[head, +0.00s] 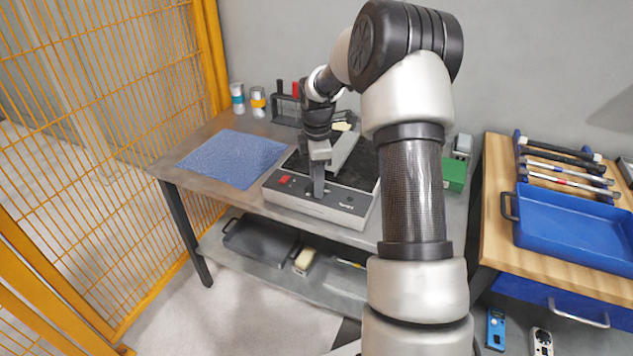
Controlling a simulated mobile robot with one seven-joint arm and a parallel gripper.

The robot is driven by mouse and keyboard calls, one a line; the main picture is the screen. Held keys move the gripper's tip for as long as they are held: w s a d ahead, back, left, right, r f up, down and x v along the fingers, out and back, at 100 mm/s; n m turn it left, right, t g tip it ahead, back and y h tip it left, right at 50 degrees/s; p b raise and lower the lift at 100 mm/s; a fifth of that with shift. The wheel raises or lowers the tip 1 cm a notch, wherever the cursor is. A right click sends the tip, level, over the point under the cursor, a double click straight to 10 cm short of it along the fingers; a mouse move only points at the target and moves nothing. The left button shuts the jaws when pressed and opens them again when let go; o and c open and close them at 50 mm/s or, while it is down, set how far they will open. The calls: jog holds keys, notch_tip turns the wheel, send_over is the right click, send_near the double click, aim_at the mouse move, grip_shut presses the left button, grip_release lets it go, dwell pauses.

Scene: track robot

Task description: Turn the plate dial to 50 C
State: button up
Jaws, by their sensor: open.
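The hot plate (345,217) is a grey box with a black top, standing on the metal table. Its sloped front panel carries a red switch (284,179) at the left and dark markings at the right. My gripper (318,194) points down at the middle of this front panel, with its fingertips at or very near the panel. The gripper covers the spot where the dial would be, so the dial and its setting are hidden. My gripper is open. I cannot tell whether the fingers touch the dial.
A blue cloth (232,158) lies left of the plate. Two cans (258,101) and a dark rack (287,108) stand at the back. A green box (455,175) sits right of my arm. A wooden bench with a blue tray (575,228) is at the right. An orange mesh fence (110,130) borders the left.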

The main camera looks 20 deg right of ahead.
jog(key=shift+f, duration=0.15)
jog(key=c, duration=1)
jog(key=shift+c, duration=0.2)
